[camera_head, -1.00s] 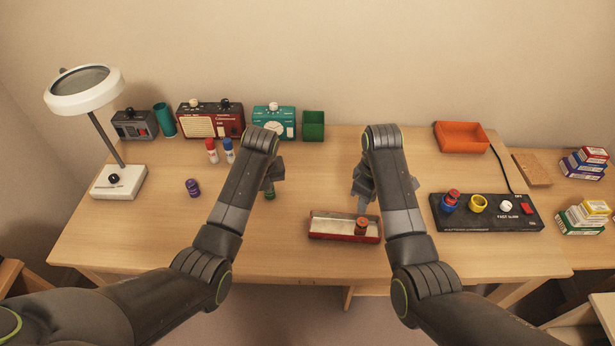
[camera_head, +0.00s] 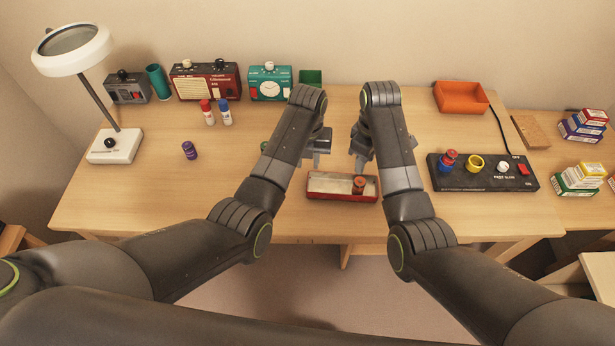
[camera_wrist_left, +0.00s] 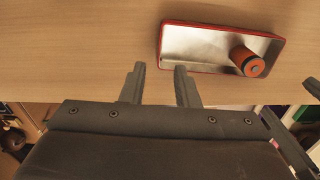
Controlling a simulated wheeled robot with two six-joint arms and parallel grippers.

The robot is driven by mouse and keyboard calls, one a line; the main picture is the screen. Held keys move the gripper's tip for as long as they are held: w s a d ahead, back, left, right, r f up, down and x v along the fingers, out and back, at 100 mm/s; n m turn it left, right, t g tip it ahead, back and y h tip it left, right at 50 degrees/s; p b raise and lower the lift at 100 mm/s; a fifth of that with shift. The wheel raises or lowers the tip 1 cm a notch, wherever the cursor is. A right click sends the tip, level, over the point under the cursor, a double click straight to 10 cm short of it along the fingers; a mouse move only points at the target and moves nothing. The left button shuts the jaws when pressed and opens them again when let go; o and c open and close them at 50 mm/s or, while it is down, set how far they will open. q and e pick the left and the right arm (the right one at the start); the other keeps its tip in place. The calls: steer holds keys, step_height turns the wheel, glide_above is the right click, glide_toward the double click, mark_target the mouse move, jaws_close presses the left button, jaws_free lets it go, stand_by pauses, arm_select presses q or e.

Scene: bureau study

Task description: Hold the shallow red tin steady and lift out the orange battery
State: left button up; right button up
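The shallow red tin (camera_head: 322,195) lies on the desk near its front edge; in the left wrist view its red rim (camera_wrist_left: 163,45) surrounds a pale metal inside. The orange battery (camera_head: 358,186) is in the tin's right part; in the left wrist view (camera_wrist_left: 246,61) it leans, with its dark-centred end facing the camera. My left gripper (camera_head: 317,152) is above and behind the tin's left part, its fingers (camera_wrist_left: 159,82) apart and empty. My right gripper (camera_head: 360,153) is behind the tin's right end, its fingers seemingly apart with nothing between them. Neither touches the tin.
A purple battery (camera_head: 190,150) stands at left, red and blue-capped ones (camera_head: 207,112) behind it. A green item (camera_head: 264,147) is mostly hidden by my left arm. A black charger (camera_head: 485,174) holding batteries is at right, an orange tray (camera_head: 461,97) behind. The lamp (camera_head: 114,147) stands far left.

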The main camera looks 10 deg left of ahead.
arm_select(q)
step_height(320, 180, down, 9)
stand_by(0.4)
jaws_close()
stand_by(0.5)
